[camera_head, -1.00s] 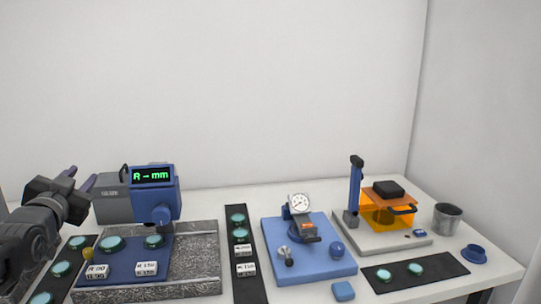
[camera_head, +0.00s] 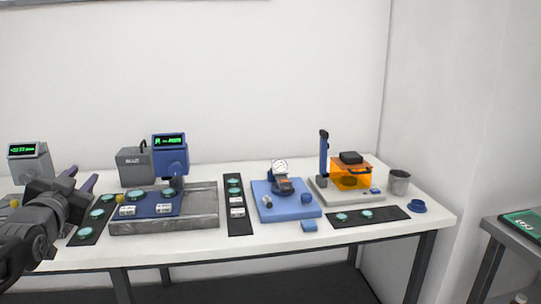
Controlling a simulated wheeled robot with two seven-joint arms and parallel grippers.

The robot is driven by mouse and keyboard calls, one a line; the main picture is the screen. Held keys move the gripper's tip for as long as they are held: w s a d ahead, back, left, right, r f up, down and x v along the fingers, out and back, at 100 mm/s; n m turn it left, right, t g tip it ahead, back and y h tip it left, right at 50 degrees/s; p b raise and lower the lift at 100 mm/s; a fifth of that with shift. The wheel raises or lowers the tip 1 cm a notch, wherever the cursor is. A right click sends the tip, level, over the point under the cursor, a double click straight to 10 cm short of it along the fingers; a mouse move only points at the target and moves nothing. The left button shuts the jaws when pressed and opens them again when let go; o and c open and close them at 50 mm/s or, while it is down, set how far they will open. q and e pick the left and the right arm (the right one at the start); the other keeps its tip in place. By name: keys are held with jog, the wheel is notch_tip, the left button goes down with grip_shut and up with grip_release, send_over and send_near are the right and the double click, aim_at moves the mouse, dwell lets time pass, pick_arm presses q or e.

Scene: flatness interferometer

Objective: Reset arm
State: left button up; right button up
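My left gripper (camera_head: 84,186) is at the left of the head view, raised in front of the table's left part. Its two purple-grey fingers stand apart, with nothing seen between them. The blue interferometer head (camera_head: 170,157) with a green display stands over a grey granite base (camera_head: 205,208) to the right of the gripper. A blue plate on that base carries round teal lenses (camera_head: 136,195) and white labels. My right gripper is not in the view.
The white table (camera_head: 270,238) holds a dial gauge on a blue base (camera_head: 264,205), an orange-shielded stand (camera_head: 349,178), a metal cup (camera_head: 399,182) and dark strips with lenses (camera_head: 372,217). A second display unit (camera_head: 28,163) stands far left. A grey side table (camera_head: 513,238) is at right.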

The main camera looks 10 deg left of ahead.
pick_arm(q)
jog(key=w+d+f+n+g+h+b, duration=0.15)
jog(key=d+f, duration=0.55)
jog(key=f, duration=0.7)
jog(key=w+d+f+n+g+h+b, duration=0.1)
jog(key=d+f+g+h, duration=0.2)
jog(key=d+f, duration=0.8)
jog(key=w+d+f+n+g+h+b, duration=0.1)
jog(key=d+f+n+g+h, duration=0.15)
jog(key=f, duration=1.55)
jog(key=s+d+f+g+h+b, duration=0.1)
jog(key=s+d+f+g+b, duration=0.1)
jog(key=s+d+f, duration=0.6)
jog(key=s+d+f+g+b, duration=0.15)
jog(key=s+d+f, duration=0.3)
jog(key=f, duration=0.65)
jog(key=s+d+f+m+g+h+b, duration=0.1)
jog(key=s+d+f+g, duration=0.2)
jog(key=s+d+f, duration=0.4)
jog(key=s+d+f+m+g+h+b, duration=0.1)
jog(key=s+d+f+g+b, duration=0.15)
jog(key=s+f, duration=0.55)
notch_tip(320, 180, up, 20)
jog(key=s+p, duration=0.1)
jog(key=p, duration=1.7)
jog(key=shift+s+d, duration=0.15)
jog(key=shift+s, duration=0.25)
jog(key=shift+f, duration=0.1)
